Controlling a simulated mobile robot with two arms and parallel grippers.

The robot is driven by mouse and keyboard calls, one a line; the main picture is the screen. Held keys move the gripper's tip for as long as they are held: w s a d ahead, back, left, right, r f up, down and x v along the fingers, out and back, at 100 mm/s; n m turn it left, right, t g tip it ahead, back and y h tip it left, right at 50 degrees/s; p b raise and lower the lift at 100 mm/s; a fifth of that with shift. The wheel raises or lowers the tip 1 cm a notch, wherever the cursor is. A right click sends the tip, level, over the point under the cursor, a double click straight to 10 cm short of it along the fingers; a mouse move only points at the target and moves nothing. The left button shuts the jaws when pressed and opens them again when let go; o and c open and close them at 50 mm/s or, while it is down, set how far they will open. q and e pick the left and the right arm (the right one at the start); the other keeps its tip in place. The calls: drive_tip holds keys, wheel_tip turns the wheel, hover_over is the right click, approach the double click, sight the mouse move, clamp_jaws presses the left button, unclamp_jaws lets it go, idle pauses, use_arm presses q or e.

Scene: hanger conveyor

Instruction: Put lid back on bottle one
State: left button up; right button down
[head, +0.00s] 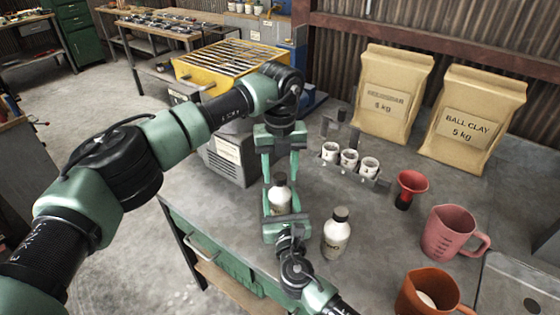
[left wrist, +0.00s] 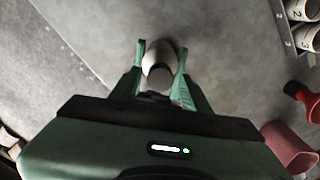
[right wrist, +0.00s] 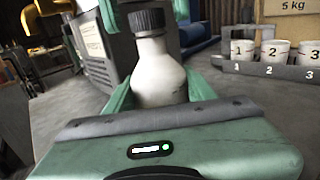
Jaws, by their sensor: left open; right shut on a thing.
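Bottle one (head: 279,200) is a white bottle held upright above the front of the table. My right gripper (head: 281,212) is shut around its body. The black lid (right wrist: 147,21) sits on top of the bottle's neck in the right wrist view and looks upright. I cannot tell how tight it is. My left gripper (head: 283,166) points down from above. Its fingers are open, one on each side of the bottle's top, and also show around the bottle in the left wrist view (left wrist: 160,50). The bottle's label is mostly hidden.
A second white bottle (head: 336,238) with a black lid stands close on the right. Behind are a rack of numbered cups (head: 349,160), a red funnel (head: 410,187) and two clay bags (head: 394,95). A pink jug (head: 447,232) and an orange jug (head: 425,295) stand right.

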use_arm(q)
drive_tip(key=shift+f, duration=0.1)
clamp_jaws()
drive_tip(key=m, duration=1.7)
drive_tip(key=shift+m, duration=0.4)
drive_tip(key=shift+o, duration=0.3)
unclamp_jaws()
